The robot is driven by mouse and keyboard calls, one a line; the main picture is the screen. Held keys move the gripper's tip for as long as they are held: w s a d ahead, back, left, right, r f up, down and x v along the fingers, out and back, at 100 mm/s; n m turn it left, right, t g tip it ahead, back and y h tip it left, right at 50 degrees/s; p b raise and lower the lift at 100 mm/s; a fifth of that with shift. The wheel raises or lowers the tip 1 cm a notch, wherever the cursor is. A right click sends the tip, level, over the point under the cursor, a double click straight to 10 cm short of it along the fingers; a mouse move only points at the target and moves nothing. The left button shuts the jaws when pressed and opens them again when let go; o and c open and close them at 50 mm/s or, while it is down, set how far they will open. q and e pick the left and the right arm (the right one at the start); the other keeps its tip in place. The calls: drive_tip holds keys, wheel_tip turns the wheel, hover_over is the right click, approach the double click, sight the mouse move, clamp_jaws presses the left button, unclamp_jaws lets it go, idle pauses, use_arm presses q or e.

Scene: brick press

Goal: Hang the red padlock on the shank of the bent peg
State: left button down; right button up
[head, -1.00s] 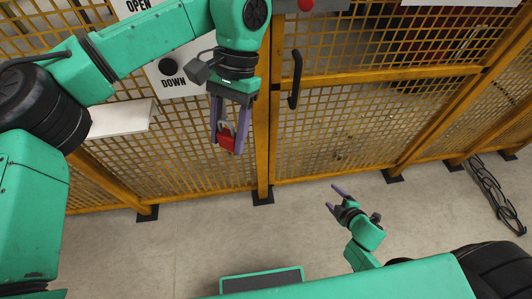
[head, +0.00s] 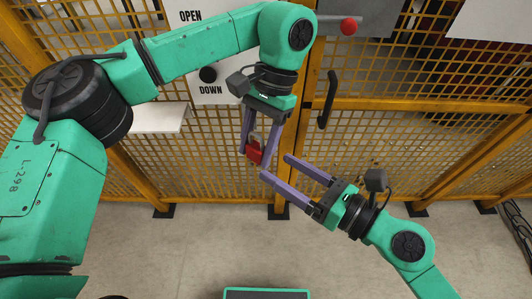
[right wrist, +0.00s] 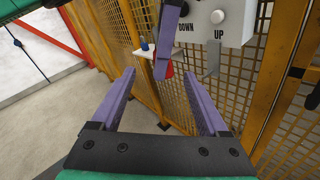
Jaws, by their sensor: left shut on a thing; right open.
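The red padlock (head: 254,153) is between the fingertips of my left gripper (head: 256,158), which is shut on it. Its shackle points up between the fingers. My right gripper (head: 277,167) is open and empty, its fingertips pointing at the padlock from the lower right, close by. In the right wrist view a purple finger of my left gripper partly hides the padlock (right wrist: 169,71), which is beyond the open right fingers (right wrist: 158,76). A grey bent piece (right wrist: 212,58) hangs below the control box there; I cannot tell whether it is the bent peg.
A yellow mesh fence (head: 420,150) with a black handle (head: 328,98) stands behind both grippers. A white shelf (head: 158,117) is at the left under the OPEN/DOWN panel (head: 215,92). A red knob (head: 348,26) is at the top.

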drive_tip(key=x, duration=1)
drive_tip(key=shift+w+a, duration=0.25)
drive_tip(key=shift+w, duration=0.15)
drive_tip(key=c, duration=0.4)
use_arm(q)
drive_tip(key=shift+w, duration=0.1)
use_arm(e)
clamp_jaws()
use_arm(q)
drive_tip(key=shift+c, duration=0.8)
unclamp_jaws()
